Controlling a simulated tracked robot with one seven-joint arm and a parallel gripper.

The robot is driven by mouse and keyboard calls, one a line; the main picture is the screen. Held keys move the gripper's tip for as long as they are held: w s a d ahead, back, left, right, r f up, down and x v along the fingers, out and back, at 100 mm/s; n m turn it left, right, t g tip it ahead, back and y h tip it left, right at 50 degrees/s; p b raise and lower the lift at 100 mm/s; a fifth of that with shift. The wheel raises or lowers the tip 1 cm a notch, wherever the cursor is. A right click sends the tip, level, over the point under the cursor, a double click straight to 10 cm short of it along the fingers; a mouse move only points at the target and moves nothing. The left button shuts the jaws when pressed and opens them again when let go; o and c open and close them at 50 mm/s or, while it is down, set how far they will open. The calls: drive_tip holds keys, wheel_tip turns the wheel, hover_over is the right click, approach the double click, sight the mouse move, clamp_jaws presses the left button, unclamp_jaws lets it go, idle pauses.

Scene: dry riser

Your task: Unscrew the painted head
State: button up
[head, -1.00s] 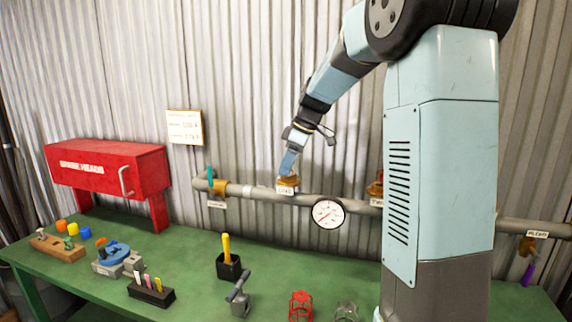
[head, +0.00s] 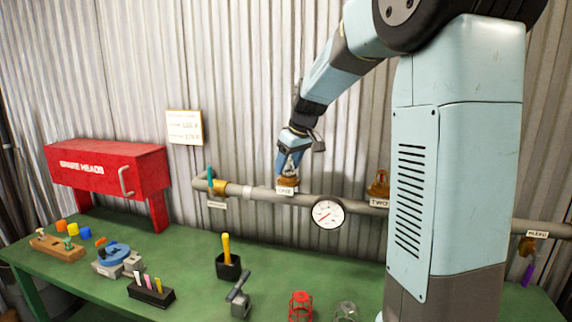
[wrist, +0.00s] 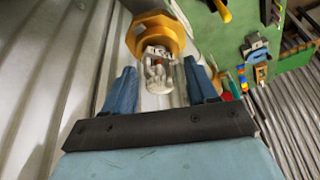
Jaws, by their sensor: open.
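The painted head (wrist: 158,72) is a whitish, coated sprinkler head. In the wrist view it sticks out of a brass hex fitting (wrist: 155,35). My gripper (wrist: 160,66) is open, with one blue finger on each side of the head. Gaps show between the fingers and the head, and it is not gripped. In the head view my gripper (head: 290,165) is above the brass fitting at the label marked ONE (head: 286,190) on the grey pipe. There the fingers hide the head.
A second brass fitting (head: 378,184) sits at label TWO, partly beside my arm. A gauge (head: 328,213) hangs on the pipe (head: 255,192). A red SPARE HEADS box (head: 107,168) stands left. The green bench (head: 190,250) holds a blue vise-like fixture (head: 115,252), pens, and red and grey cages.

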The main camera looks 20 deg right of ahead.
drive_tip(key=shift+m+t+h, duration=0.15)
drive_tip(key=shift+m+h, duration=0.4)
drive_tip(key=shift+m, duration=0.85)
drive_tip(key=shift+m+t+h, duration=0.15)
drive_tip(key=shift+m+h, duration=0.4)
drive_tip(key=shift+m, duration=0.85)
drive_tip(key=shift+c, duration=0.3)
clamp_jaws()
drive_tip(key=shift+a+n+y, duration=0.1)
drive_tip(key=shift+n+y, duration=0.5)
drive_tip(key=shift+n, duration=0.85)
drive_tip(key=shift+n+y, duration=0.6)
drive_tip(key=shift+n, duration=0.85)
drive_tip(key=shift+n+g, duration=0.3)
drive_tip(key=shift+g, duration=0.1)
drive_tip(key=n+g+y, duration=0.1)
drive_tip(key=n, duration=0.4)
drive_tip(key=shift+y, duration=0.3)
